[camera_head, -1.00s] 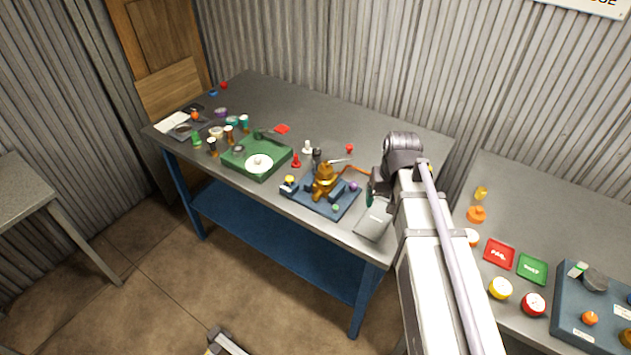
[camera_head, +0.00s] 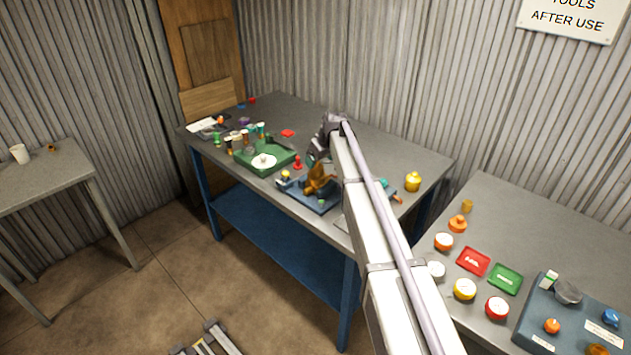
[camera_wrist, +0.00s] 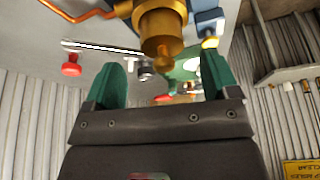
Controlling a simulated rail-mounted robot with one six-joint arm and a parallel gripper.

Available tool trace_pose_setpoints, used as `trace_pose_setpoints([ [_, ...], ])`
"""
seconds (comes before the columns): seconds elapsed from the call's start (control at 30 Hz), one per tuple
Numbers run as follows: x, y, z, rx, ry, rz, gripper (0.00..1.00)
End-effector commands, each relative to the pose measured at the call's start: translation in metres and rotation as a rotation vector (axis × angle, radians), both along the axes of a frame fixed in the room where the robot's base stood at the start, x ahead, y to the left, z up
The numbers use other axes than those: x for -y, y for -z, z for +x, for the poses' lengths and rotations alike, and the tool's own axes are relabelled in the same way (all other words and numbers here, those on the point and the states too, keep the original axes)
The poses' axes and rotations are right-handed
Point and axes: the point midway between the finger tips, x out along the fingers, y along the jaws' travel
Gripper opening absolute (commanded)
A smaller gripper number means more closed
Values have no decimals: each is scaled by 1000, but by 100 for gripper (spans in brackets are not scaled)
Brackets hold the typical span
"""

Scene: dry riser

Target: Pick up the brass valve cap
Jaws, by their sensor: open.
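A brass valve fitting (camera_head: 318,182) stands on a blue base (camera_head: 322,205) near the front edge of the grey table. In the wrist view its brass body (camera_wrist: 160,25) comes down from the top edge, with a narrower brass end. A separate rounded gold-brass piece with a knob (camera_head: 413,182) stands at the table's right end. I cannot tell which brass part is the valve cap. My gripper (camera_wrist: 163,75) is open, with green fingers on either side of the narrow brass end in the wrist view; contact cannot be told. In the head view my arm partly hides the base.
A green tray (camera_head: 281,164) with a white disc stands left of the fitting. A red piece (camera_head: 298,163) stands between them. Several small bottles crowd the table's left end. The right table holds red (camera_head: 473,262) and green (camera_head: 505,279) trays and several round caps.

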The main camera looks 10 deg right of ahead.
Motion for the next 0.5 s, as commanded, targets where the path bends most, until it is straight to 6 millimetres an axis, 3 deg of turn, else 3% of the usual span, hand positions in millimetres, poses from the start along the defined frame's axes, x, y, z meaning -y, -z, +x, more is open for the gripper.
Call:
trace_pose_setpoints([
  [0.17,-1,9,2,0,1,0,81],
  [0.4,-10,52,16,0,2,0,81],
  [0.5,-11,51,17,-1,2,-1,81],
])
